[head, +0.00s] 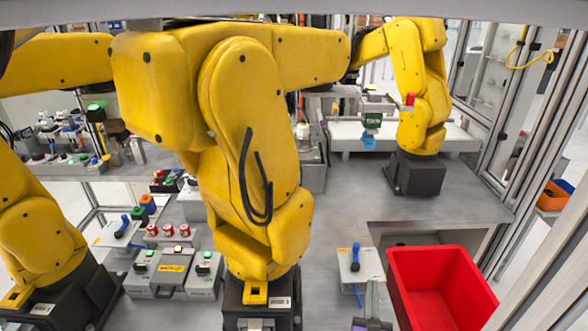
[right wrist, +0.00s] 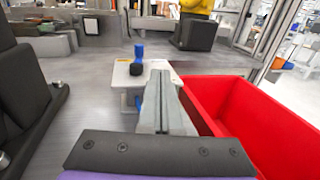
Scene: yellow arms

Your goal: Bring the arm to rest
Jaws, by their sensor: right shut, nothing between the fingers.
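My right gripper (right wrist: 160,75) is shut, its two grey fingers together and nothing between them. In the head view the right gripper (head: 373,292) shows at the bottom edge, between the small light-grey box and the red bin. In the right wrist view the fingers point forward, in front of the grey box (right wrist: 122,78) with the blue-handled knob (right wrist: 138,58) on it. I cannot tell whether they touch the box. The red bin (right wrist: 255,105) is close on the right of the fingers. My left gripper is not in view.
A large yellow robot arm (head: 240,120) stands on the table at centre, with another (head: 40,230) at left and one (head: 420,90) at the back right. A button panel (head: 172,270) and red buttons (head: 167,231) sit at front left. Bare grey table (head: 345,205) lies beyond the grey box.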

